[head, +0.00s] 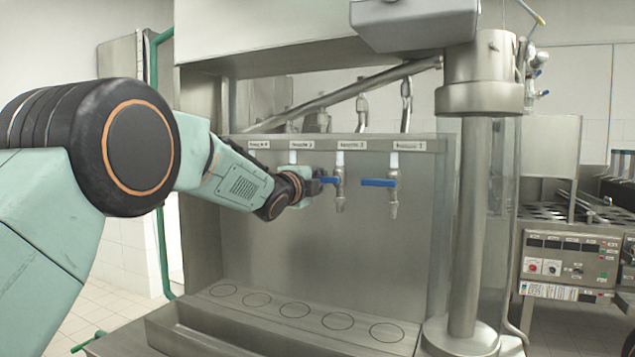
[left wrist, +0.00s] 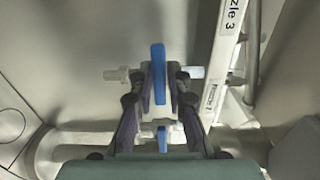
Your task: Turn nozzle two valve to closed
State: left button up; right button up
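The handle points sideways to the left, across the upright tap. My left gripper (head: 316,186) is just left of this tap, at the handle's height. In the left wrist view the blue handle (left wrist: 158,75) stands between the two fingers of the left gripper (left wrist: 158,82). The fingers are apart, with a small gap visible on each side of the handle. My right gripper is in neither view.
A thick steel column (head: 475,220) stands further right. Below is a ledge (head: 240,302) with several ring marks. The space under the taps is empty.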

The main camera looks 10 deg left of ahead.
pick_arm(q)
jog(key=o, duration=0.4)
jog(key=shift+d+r, duration=0.1)
jog(key=shift+d, duration=0.05)
jog(key=s+a, duration=0.2)
jog(key=s, duration=1)
jog(key=shift+a, duration=0.25)
jog(key=shift+w, duration=0.15)
jog(key=shift+s, duration=0.2)
